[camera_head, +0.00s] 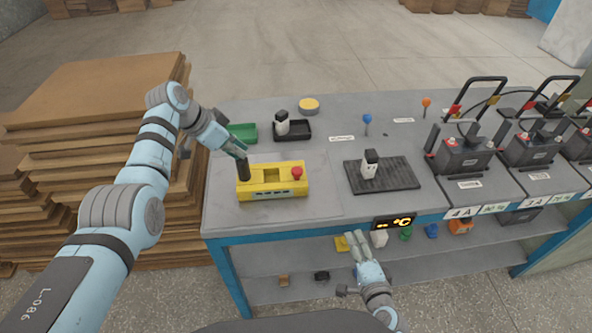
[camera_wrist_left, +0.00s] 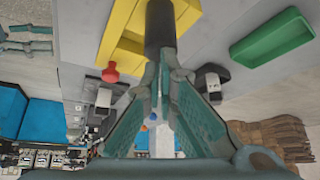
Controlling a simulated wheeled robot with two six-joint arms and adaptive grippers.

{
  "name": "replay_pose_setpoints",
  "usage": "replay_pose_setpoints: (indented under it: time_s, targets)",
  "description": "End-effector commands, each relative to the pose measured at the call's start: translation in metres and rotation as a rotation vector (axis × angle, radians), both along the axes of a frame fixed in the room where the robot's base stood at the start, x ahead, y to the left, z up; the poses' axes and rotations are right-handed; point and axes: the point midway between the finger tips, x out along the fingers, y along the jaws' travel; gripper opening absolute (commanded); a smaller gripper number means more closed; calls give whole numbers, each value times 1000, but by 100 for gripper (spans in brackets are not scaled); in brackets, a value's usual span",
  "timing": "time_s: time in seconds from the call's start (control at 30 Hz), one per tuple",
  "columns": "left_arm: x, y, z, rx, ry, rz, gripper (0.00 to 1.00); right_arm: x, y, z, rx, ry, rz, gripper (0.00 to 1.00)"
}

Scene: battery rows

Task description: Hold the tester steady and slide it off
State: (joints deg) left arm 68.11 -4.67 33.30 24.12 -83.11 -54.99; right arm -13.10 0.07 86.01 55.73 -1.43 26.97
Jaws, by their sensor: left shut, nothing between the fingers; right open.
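A yellow box (camera_head: 272,189) with a red button (camera_head: 297,172) and a black upright post (camera_head: 243,171) at its left end sits at the table's front left. I cannot tell for sure whether it is the tester. My left gripper (camera_head: 240,152) is shut and empty at the post's top; its tips overlap the post (camera_wrist_left: 160,28) in the left wrist view, and contact is unclear. A white device with a black top (camera_head: 370,166) stands on a black ribbed mat (camera_head: 400,179). My right gripper (camera_head: 356,247) is open and empty in front of the table.
A similar white and black device (camera_head: 282,122) stands by a black tray (camera_head: 304,130). A green tray (camera_head: 243,133) lies behind the yellow box. Batteries (camera_head: 465,156) with black handles line the right side. A lower shelf (camera_head: 300,288) holds small coloured items.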

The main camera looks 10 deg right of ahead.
Motion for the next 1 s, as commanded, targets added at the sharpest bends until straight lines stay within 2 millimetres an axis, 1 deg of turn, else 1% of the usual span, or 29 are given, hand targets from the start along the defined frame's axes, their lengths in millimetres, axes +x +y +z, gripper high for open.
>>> replay_pose_setpoints:
  time_s: [0.03,0.07,0.1,0.17,0.2,0.23,0.27,0.3,0.33,0.4,0.5,0.57,0.63,0.8,0.9,1.0]
  targets:
    - [-4,0,-8,4,21,-3,0,6,-8,49,194,-134,-119,44]
    - [-4,0,-8,4,21,-3,0,9,-14,80,347,-220,-183,44]
    - [-5,0,-8,4,21,-3,0,20,-12,115,593,-293,-205,44]
    - [-4,1,-8,3,20,-1,0,38,4,160,969,-332,-156,44]
    - [-4,1,-8,3,20,-1,0,46,14,188,1191,-339,-108,44]
    - [-4,1,-8,4,19,-1,0,49,22,205,1341,-328,-68,44]
    - [-4,1,-8,4,19,-1,0,53,32,216,1478,-292,-28,44]
    - [-4,1,-8,4,19,-1,0,58,52,199,1599,-167,-1,44]
    - [-4,1,-8,4,19,-1,0,59,61,181,1620,-97,-3,44]
    - [-4,1,-8,3,18,-2,0,59,78,155,1656,16,3,44]
    - [-4,1,-8,4,19,-2,0,62,91,139,1686,94,8,44]
    - [-4,1,-8,4,19,-2,0,69,95,137,1690,105,10,44]
    - [-4,1,-8,4,18,-1,0,82,100,137,1691,105,10,44]
    - [-4,1,-7,4,18,-1,0,124,117,138,1690,104,9,44]
    - [-4,1,-7,4,18,-1,0,146,126,138,1688,105,9,44]
    - [-4,1,-7,4,18,-1,0,161,131,137,1687,104,9,44]
